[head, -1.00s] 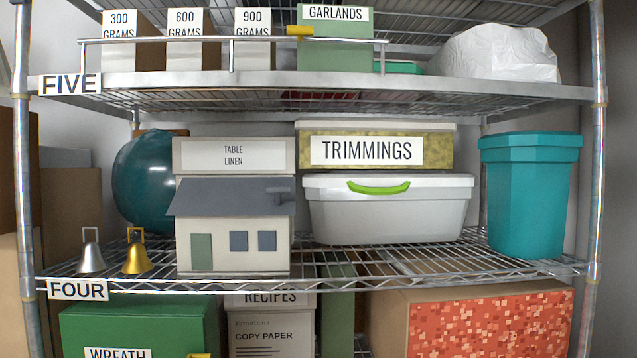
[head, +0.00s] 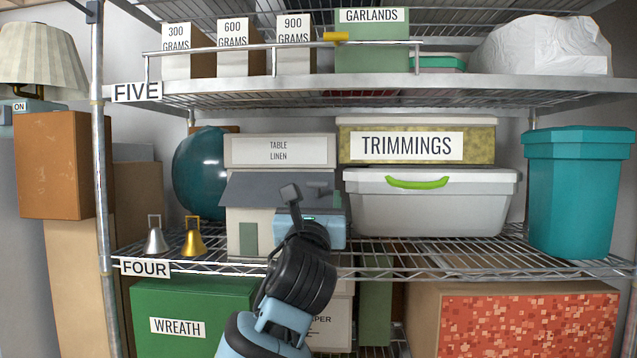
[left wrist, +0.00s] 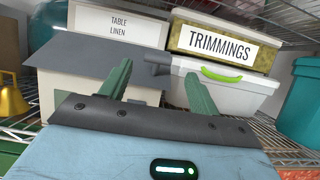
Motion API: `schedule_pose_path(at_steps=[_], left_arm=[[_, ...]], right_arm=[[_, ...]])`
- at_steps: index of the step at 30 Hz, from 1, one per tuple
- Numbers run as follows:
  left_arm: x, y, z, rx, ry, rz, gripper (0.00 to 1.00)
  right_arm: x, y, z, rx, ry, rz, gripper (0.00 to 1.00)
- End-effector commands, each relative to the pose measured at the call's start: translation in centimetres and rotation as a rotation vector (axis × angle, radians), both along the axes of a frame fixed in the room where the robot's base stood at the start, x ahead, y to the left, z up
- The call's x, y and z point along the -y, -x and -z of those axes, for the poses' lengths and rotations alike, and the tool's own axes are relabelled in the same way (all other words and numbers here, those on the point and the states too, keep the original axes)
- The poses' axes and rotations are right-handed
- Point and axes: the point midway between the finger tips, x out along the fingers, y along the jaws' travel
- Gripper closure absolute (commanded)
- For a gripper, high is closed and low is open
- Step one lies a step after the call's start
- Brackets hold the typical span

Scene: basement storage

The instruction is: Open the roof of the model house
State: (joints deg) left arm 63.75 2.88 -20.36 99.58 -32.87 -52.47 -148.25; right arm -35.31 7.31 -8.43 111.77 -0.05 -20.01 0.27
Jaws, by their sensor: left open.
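The model house stands on shelf FOUR, with cream walls (head: 240,222), a green door and a slate-grey sloping roof (head: 255,190). The roof (left wrist: 80,58) is down on the walls. A dark grey knob (left wrist: 158,62) sticks out at the roof's right side in the left wrist view. My left gripper (head: 312,220) is in front of the house's right half and hides its windows. In the left wrist view its two green fingers (left wrist: 158,80) are spread apart with nothing between them, pointing toward the roof's right end and knob. My right gripper is not in view.
A TABLE LINEN box (head: 279,151) is behind the house. A white bin (head: 430,205) with a green handle is close on the right. Silver (head: 155,240) and gold (head: 194,240) bells stand left. Shelf FIVE (head: 300,88) runs overhead. A teal bin (head: 575,195) stands far right.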

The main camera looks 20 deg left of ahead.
Motion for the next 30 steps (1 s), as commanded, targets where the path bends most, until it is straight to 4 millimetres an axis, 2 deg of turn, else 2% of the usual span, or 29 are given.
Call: schedule_pose_path(at_steps=[8,21,30], left_arm=[[-0.3,-1.3,-0.4,-0.002,0.003,0.000,0.38],[-1.3,-6.1,-2.4,-0.001,0.004,0.002,0.38],[-1.4,-7.1,-2.8,-0.001,0.003,0.002,0.38]], right_arm=[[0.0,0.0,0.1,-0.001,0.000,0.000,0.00],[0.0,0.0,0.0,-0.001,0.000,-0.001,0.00],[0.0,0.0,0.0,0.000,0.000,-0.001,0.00]])
